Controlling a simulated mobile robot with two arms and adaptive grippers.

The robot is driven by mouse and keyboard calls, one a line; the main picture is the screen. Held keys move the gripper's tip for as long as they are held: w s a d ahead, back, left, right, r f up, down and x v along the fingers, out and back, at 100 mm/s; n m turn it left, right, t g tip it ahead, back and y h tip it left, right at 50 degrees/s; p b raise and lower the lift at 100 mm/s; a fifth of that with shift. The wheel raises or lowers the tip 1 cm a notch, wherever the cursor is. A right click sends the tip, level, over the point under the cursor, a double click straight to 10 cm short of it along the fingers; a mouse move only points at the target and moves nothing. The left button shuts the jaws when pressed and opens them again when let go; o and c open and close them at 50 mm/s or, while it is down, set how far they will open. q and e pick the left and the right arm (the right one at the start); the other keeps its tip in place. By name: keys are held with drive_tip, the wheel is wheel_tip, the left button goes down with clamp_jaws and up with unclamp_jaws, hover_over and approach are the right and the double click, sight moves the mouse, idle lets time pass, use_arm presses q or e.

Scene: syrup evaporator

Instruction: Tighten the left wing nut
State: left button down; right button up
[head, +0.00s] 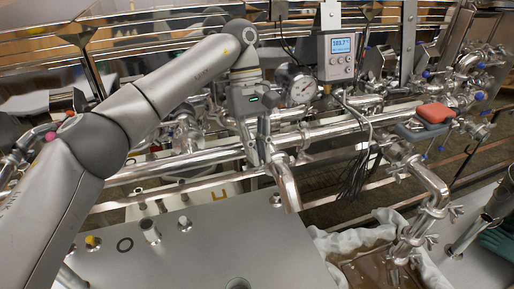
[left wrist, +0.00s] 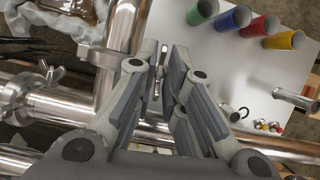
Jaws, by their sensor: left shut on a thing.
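My left gripper (head: 262,142) reaches down to the steel pipework in the middle of the head view. In the left wrist view its fingers (left wrist: 163,58) are closed on a small, thin metal part, which I take to be the left wing nut (left wrist: 158,80). The fingers hide most of it, so its turn and how tight it sits cannot be told. Another wing nut (left wrist: 52,72) stands on a pipe clamp at the left of the wrist view, clear of the fingers. My right gripper is in neither view.
A round gauge (head: 302,89) and a digital display box (head: 338,56) stand just right of the gripper. Dark cables (head: 356,170) hang below the box. Red and grey pads (head: 435,112) lie further right. Coloured cylinders (left wrist: 237,18) stand on a pale surface in the wrist view.

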use_arm(q)
drive_tip(key=c, duration=1.6)
unclamp_jaws()
drive_tip(key=shift+f+n, duration=0.1)
drive_tip(key=shift+n, duration=0.2)
